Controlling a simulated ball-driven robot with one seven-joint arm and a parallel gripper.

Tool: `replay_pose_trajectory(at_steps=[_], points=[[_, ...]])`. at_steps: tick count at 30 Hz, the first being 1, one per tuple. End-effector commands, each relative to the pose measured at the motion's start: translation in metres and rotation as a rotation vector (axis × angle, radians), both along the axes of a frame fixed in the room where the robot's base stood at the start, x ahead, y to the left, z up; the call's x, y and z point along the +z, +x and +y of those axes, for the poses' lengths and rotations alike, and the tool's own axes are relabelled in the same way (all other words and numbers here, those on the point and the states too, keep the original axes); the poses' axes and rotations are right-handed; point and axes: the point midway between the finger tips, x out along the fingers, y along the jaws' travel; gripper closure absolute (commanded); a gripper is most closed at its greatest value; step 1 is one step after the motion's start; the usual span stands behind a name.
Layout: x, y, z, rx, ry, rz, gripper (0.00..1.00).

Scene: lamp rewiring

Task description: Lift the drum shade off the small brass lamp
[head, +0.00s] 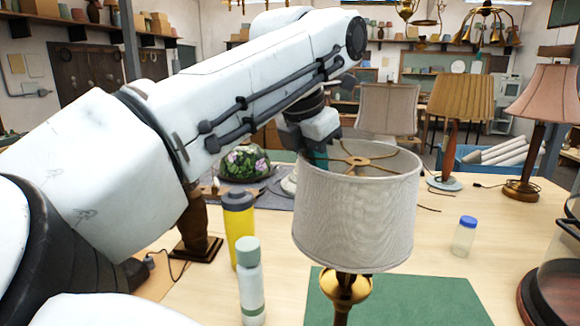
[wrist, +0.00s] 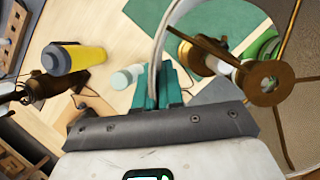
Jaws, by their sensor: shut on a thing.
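The pale grey drum shade (head: 355,222) is upright over the small brass lamp (head: 346,288) at the front middle of the bench. Its brass top fitting (head: 357,160) shows inside the open top. My gripper (head: 318,157) is at the shade's rim on the left. In the wrist view, my teal fingers (wrist: 165,88) are shut on the shade's pale wall (wrist: 160,48). The fitting's brass ring (wrist: 265,83) and the lamp's brass body (wrist: 188,52) show on the inner side. I cannot tell whether the ring is clear of the lamp's top.
A yellow bottle (head: 240,222) and a white bottle (head: 250,285) stand close left of the shade. A blue-lidded jar (head: 465,237) stands to the right. A green mat (head: 420,300) lies below. Other shaded lamps (head: 462,98) stand behind. Bare bench lies between shade and jar.

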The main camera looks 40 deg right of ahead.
Motion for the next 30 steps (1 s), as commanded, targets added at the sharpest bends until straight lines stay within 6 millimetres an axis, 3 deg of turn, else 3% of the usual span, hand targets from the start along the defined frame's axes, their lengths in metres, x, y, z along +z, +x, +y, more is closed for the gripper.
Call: replay_pose_trajectory(at_steps=[5, 30], points=[[0.007, 0.0, 0.0, 0.0, 0.0, -0.001, 1.0], [0.084, 0.0, 0.0, 0.0, -0.001, -0.001, 1.0]])
